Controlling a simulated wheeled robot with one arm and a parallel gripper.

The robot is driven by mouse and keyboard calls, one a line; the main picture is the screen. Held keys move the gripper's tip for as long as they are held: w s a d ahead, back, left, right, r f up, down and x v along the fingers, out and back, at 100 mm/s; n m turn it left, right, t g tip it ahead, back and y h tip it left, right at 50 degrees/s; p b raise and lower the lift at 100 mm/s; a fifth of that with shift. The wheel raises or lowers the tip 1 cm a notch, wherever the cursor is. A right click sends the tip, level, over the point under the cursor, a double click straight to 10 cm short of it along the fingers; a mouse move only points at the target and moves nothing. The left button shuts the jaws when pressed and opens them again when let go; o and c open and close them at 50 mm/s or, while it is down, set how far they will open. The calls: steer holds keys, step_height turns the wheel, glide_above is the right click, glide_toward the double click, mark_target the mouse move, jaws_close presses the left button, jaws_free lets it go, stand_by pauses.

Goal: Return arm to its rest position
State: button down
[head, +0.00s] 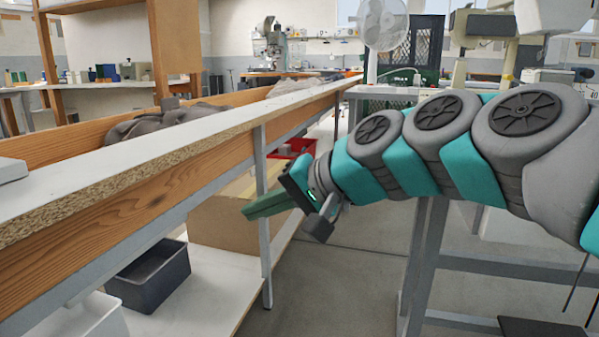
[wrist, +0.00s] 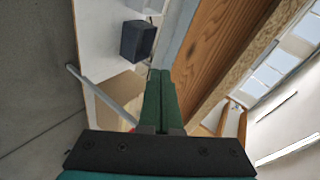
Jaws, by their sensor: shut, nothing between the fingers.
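My arm reaches in from the right in the head view, in grey and teal segments. My gripper (head: 248,212) has green fingers pointing left, beside the front edge of the long workbench (head: 110,165) and below its top. In the wrist view my gripper (wrist: 160,74) shows its two green fingers side by side, shut with nothing between them. The bench's wooden side board (wrist: 215,50) is close to the right of the fingers in that view. I cannot tell whether anything touches.
Under the bench, a lower shelf (head: 205,290) holds a dark grey bin (head: 150,276) and a cardboard box (head: 225,232). A red bin (head: 290,148) stands farther back. A grey metal frame (head: 425,260) stands below my arm. Floor (head: 330,265) is open between them.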

steer(key=s+d+f+n+g+h, duration=0.1)
steer(key=s+d+f+h, duration=0.1)
steer(key=s+d+f, duration=0.3)
steer(key=s+d+f+g+h, duration=0.1)
steer(key=s+f+h, duration=0.15)
steer(key=f, duration=0.55)
steer(key=s+d+f+n+g+h, duration=0.1)
steer(key=s+d+f+g, duration=0.1)
steer(key=s+d+f, duration=0.3)
steer(key=s+d+f+g+h, duration=0.3)
steer(key=s+d+f+h, duration=0.2)
steer(key=s+d+f, duration=0.6)
step_height(320, 180, up, 14)
steer(key=s+p, duration=0.1)
steer(key=p, duration=1.3)
steer(key=shift+s+a, duration=0.2)
steer(key=shift+a, duration=0.1)
